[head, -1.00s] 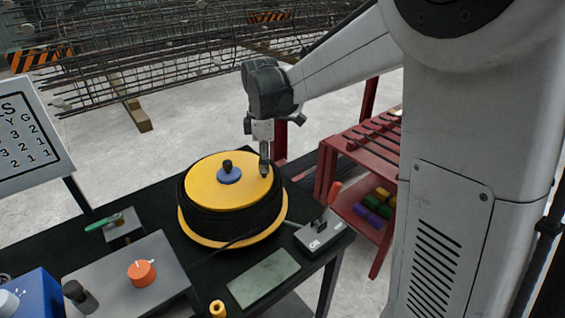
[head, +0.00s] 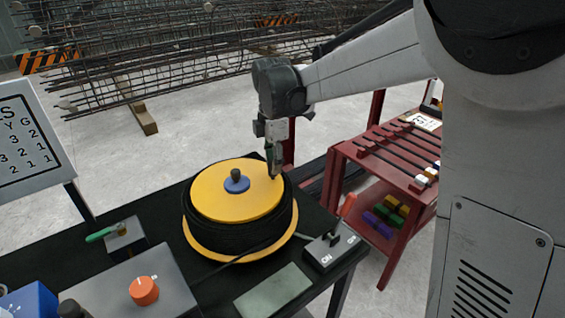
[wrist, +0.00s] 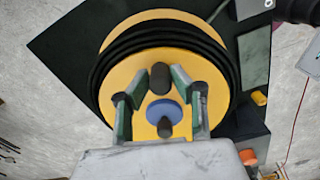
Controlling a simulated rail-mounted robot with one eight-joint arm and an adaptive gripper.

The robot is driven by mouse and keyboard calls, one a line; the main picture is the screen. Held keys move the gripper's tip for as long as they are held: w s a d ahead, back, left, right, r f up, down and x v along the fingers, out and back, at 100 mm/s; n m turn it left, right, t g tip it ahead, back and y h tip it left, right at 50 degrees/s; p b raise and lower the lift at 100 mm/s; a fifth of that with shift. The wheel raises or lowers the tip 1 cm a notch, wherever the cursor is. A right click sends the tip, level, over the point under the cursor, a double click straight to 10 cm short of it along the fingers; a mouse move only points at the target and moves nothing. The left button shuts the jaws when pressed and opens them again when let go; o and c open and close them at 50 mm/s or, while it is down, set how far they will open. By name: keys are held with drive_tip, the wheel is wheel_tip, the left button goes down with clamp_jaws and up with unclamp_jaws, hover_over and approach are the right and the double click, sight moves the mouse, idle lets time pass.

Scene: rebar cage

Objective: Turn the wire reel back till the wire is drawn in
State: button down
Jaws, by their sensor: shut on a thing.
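The wire reel (head: 225,205) stands flat on the black table, with a yellow top disc, a blue hub (head: 237,184) with a dark knob, and black wire wound around it. It also shows in the wrist view (wrist: 120,88). My gripper (head: 273,174) is over the right part of the disc. In the wrist view its fingers (wrist: 161,85) are closed around a dark upright handle (wrist: 161,75) near the disc's rim.
A grey ON switch box (head: 331,250) stands right of the reel and a grey-green plate (head: 273,292) in front. An orange dial box (head: 145,290) is at front left. A red rack (head: 385,155) stands to the right.

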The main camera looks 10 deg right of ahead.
drive_tip(key=shift+w, duration=0.1)
idle(0.4)
drive_tip(key=c, duration=1.5)
unclamp_jaws()
wheel_tip(320, 180, up, 12)
drive_tip(key=shift+r, duration=0.1)
